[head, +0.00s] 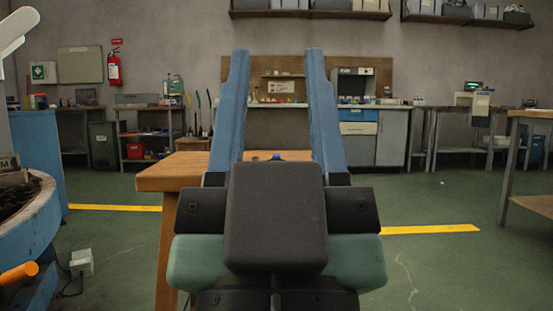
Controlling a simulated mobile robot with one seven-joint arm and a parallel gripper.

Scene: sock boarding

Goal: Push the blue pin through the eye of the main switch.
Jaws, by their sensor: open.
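My gripper (277,54) reaches forward in the middle of the head view. Its two long blue fingers stand wide apart, with nothing visible between their tips. A small blue thing (277,155) shows low between the fingers, just above my gripper's dark body, at the wooden table top. It may be the blue pin, but most of it is hidden and I cannot tell. I cannot make out the main switch or its eye.
The wooden table (172,178) stands ahead, partly hidden by my gripper. A round blue machine (38,235) with an orange handle (19,273) is at the left edge. Another bench (535,115) is at the right. Green floor is open at the right. Cabinets line the back wall.

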